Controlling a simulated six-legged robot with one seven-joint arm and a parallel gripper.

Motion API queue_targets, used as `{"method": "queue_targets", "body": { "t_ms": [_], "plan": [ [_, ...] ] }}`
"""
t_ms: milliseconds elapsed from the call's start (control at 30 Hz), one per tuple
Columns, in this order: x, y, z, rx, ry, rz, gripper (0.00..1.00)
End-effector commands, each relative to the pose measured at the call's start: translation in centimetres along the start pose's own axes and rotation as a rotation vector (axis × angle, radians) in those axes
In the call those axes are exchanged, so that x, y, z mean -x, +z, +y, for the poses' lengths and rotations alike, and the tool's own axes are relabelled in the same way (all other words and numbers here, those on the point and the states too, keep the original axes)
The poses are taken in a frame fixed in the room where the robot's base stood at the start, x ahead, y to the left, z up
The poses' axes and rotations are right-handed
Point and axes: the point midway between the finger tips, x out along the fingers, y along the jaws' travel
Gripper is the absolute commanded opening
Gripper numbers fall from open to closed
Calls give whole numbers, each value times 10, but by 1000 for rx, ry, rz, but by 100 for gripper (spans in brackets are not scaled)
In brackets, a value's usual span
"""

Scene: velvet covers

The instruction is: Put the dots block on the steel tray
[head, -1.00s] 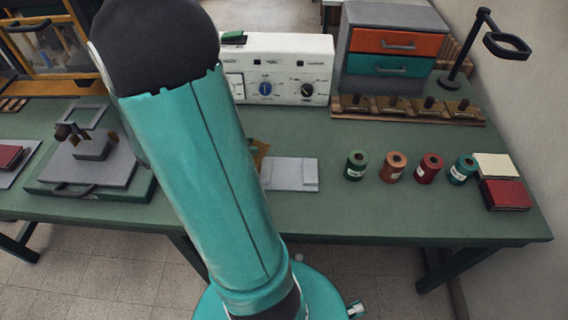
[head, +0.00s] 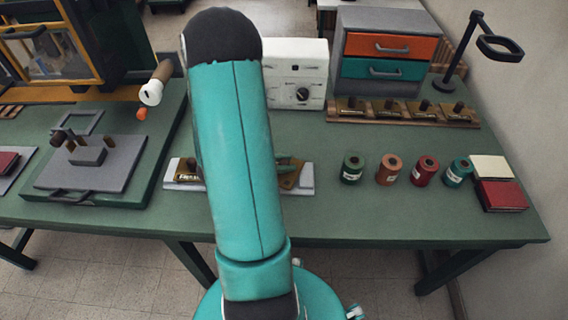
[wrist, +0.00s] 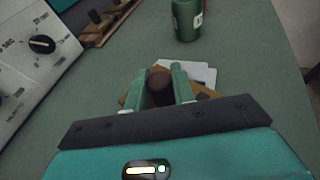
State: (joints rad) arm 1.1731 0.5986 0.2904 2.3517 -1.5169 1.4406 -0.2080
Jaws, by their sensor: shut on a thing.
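My gripper (wrist: 160,88) is shut on the dark brown knob (wrist: 159,80) of a brass-coloured block (wrist: 128,100). In the head view the block (head: 291,180) shows beside my arm, over the right part of a pale grey tray (head: 306,189). The tray also shows in the wrist view (wrist: 203,72). I cannot tell whether the block touches it. The block's pattern is hidden, so I cannot confirm dots. Another brass block (head: 187,170) with a pale label is at the tray's left end. My arm hides the tray's middle and most of the gripper in the head view.
A wooden rack (head: 402,117) with several knobbed blocks stands at the back right. Several spools (head: 389,169) and two small books (head: 497,183) lie at the right. A white control box (head: 296,72) is behind. A grey plate (head: 110,170) on a green base is left.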

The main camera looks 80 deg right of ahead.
Motion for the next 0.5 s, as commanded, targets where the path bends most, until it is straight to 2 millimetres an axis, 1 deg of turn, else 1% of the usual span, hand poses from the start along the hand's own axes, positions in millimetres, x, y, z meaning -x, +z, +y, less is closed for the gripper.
{"method": "queue_targets", "body": {
  "t_ms": [67, 400, 433, 500],
  "plan": [
    [-1, -4, 0, 0, 0, -1, 0],
    [-2, -7, 0, -1, 0, -1, 0],
    [-2, -8, 0, -1, 0, 0, 27],
    [-2, -7, 0, -1, 0, 0, 41]
  ]
}}
